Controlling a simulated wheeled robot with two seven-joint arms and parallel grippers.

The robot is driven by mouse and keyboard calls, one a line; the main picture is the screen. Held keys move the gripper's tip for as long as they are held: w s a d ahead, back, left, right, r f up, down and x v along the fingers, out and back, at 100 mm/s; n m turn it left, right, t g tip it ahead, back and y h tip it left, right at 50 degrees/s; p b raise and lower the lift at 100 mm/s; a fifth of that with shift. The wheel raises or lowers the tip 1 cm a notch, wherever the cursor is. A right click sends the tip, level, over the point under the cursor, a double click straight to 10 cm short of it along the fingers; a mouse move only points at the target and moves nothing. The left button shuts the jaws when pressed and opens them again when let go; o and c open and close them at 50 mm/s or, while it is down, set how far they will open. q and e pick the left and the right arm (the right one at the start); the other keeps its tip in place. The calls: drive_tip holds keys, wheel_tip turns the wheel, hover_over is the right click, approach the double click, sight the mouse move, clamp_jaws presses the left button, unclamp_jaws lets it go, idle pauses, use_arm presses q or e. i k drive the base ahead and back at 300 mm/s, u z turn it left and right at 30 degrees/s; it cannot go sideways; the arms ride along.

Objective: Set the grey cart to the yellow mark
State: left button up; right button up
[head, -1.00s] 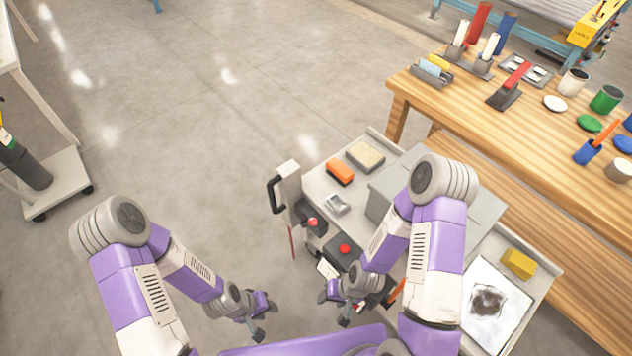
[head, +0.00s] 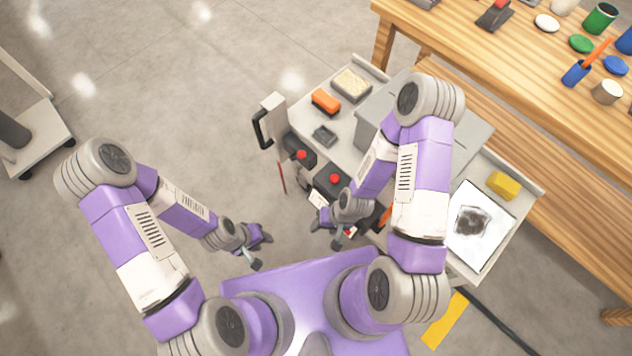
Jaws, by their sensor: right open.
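The grey cart (head: 336,145) stands on the floor ahead of me and to the right, alongside the wooden workbench. It carries a large grey box (head: 372,120) and several small items. The yellow mark (head: 445,320) is a strip on the floor at the lower right, near the cart's near right end and apart from it. My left gripper (head: 261,250) is open and empty over bare floor, left of the cart. My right gripper (head: 325,233) is open by the cart's near left edge; whether it touches anything there cannot be told. My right arm hides part of the cart.
The wooden workbench (head: 480,50) blocks the far right. A white panel with a black handle (head: 262,130) stands at the cart's left end. A dark bar or cable (head: 505,322) lies right of the mark. Another wheeled cart (head: 40,140) stands far left. Floor between is clear.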

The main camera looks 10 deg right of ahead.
sight(286, 128)
drive_tip(key=k, duration=0.45)
drive_tip(key=u, duration=0.55)
drive_tip(key=i, duration=0.95)
drive_tip(key=z, duration=0.7)
